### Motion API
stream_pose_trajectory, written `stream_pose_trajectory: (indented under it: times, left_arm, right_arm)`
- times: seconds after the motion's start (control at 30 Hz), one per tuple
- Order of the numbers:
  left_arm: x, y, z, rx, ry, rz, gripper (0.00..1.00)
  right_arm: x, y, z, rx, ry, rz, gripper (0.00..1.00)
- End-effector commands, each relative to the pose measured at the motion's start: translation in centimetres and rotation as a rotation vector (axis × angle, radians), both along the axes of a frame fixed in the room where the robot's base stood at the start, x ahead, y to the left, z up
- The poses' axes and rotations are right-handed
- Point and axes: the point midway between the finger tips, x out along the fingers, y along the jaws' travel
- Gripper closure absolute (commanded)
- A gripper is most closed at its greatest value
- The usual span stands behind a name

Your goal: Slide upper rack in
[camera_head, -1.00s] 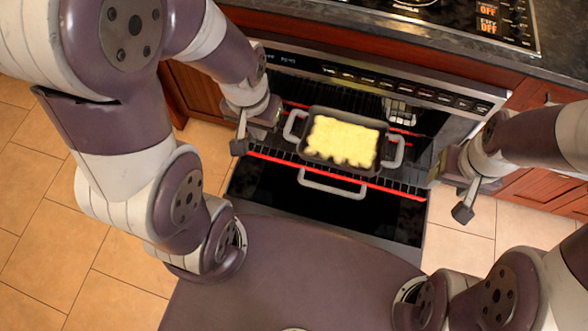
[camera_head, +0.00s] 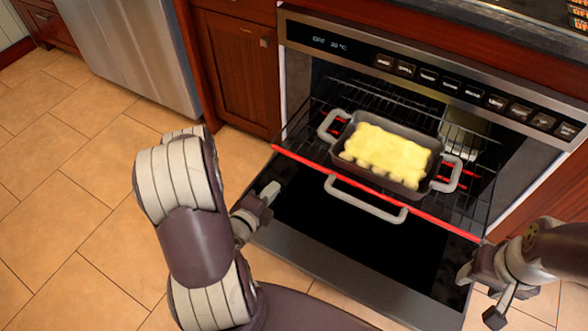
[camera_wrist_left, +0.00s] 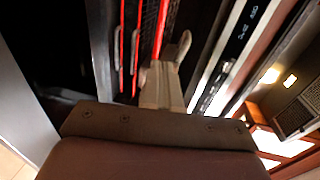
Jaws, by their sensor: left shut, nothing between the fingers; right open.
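The upper rack is a dark wire rack with a red front bar (camera_head: 300,160), pulled partly out of the oven in the head view. A grey two-handled pan with yellow food (camera_head: 385,155) rests on it. My left gripper (camera_head: 268,192) is shut and empty, just in front of and below the rack's left front in the picture. In the left wrist view its shut fingers (camera_wrist_left: 172,65) are near red rack bars (camera_wrist_left: 135,50); contact is unclear. My right gripper (camera_head: 481,296) is open and empty, near the rack's right front corner.
The control panel (camera_head: 450,87) runs above the opening. Wooden cabinets (camera_head: 237,75) stand left of the oven. Tiled floor (camera_head: 85,200) at left is clear.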

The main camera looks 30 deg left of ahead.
Motion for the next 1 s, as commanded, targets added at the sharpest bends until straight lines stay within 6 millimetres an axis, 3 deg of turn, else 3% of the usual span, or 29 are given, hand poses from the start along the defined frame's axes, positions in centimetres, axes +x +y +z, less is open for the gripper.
stream_pose_trajectory:
  times: [0.3,0.5,0.7,1.0]
  left_arm:
    - [6.8,-0.4,-1.7,-0.001,-0.001,-0.004,1.0]
    - [10.2,-0.5,-2.4,-0.003,0.001,-0.001,1.0]
    - [11.7,-0.5,-2.5,-0.003,0.003,0.001,1.0]
    - [11.9,-0.4,-2.4,-0.004,0.003,0.002,1.0]
  right_arm:
    - [0.0,0.0,-2.3,0.0,0.001,0.0,0.46]
    - [0.0,0.0,-3.3,0.0,0.001,0.0,0.46]
    - [0.0,0.0,-3.7,0.0,0.001,0.0,0.46]
    - [0.0,0.0,-3.6,0.0,0.001,0.0,0.46]
